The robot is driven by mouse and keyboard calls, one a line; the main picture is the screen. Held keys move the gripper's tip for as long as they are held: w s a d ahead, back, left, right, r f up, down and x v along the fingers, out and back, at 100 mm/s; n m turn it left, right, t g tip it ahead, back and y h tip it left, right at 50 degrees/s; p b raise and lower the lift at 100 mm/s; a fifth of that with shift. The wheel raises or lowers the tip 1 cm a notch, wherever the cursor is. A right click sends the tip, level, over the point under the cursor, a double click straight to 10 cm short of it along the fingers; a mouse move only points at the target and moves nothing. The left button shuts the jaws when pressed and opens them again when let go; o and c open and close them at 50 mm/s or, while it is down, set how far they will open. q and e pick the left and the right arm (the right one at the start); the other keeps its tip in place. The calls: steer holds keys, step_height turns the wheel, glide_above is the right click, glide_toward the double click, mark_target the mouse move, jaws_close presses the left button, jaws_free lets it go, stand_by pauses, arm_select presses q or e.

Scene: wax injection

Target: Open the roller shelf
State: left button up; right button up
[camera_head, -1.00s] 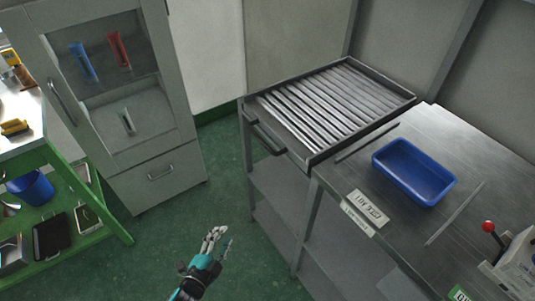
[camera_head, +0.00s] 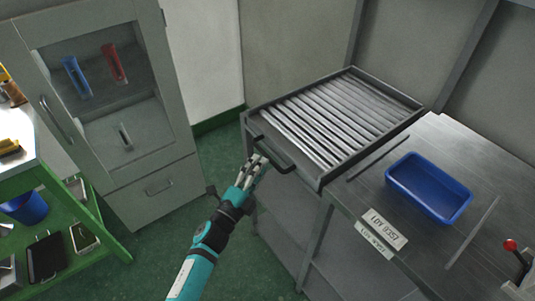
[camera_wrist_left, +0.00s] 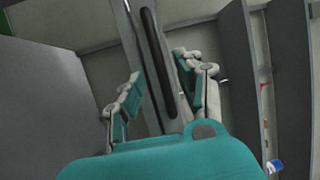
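The roller shelf (camera_head: 335,115) is a dark metal frame with a row of grey rollers, on top of a grey stand. Its dark handle (camera_head: 277,157) sticks out from the front left side; it also shows as a long dark bar in the left wrist view (camera_wrist_left: 155,60). My left gripper (camera_head: 257,168), teal with grey fingers, is close to the left end of the handle. In the left wrist view my gripper (camera_wrist_left: 160,80) has its fingers spread, with the bar between them in the picture. Whether they touch it cannot be told. My right gripper is not in view.
A metal table (camera_head: 480,160) with a blue tray (camera_head: 428,190) and white label plates (camera_head: 385,228) adjoins the shelf on the right. A grey cabinet (camera_head: 150,160) and a green workbench (camera_head: 88,225) stand on the left. Green floor lies open between them.

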mark_target(268, 156)
arm_select(q)
steer(key=x, duration=0.5)
steer(key=shift+f, duration=0.1)
jaws_close()
stand_by(0.4)
